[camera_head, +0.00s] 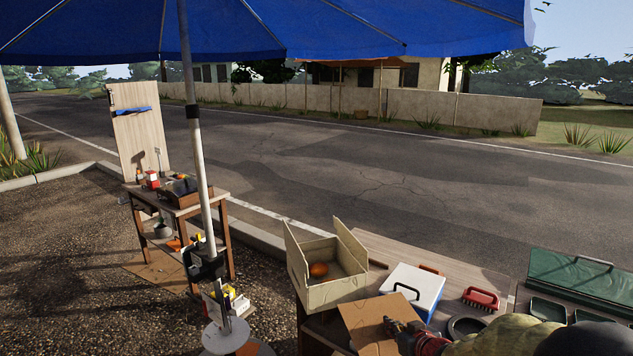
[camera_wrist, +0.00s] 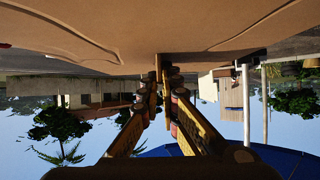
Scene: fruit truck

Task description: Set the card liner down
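The card liner (camera_head: 372,322) is a flat brown sheet at the front of the table in the head view. My gripper (camera_head: 392,324) is at its right edge. In the wrist view the liner (camera_wrist: 90,30) spans the top as a broad tan sheet with curved lines. The two fingers of my gripper (camera_wrist: 165,75) are closed together on its edge. I cannot tell whether the liner's underside touches anything below. An open cardboard box (camera_head: 335,292) stands just behind and left of the liner, flaps up, with an orange fruit (camera_head: 318,270) inside.
A white-and-blue case (camera_head: 415,286) with a black handle stands right of the box. A red brush (camera_head: 481,297) and a green lidded case (camera_head: 580,278) lie farther right. The umbrella pole (camera_head: 196,150) stands left of the table.

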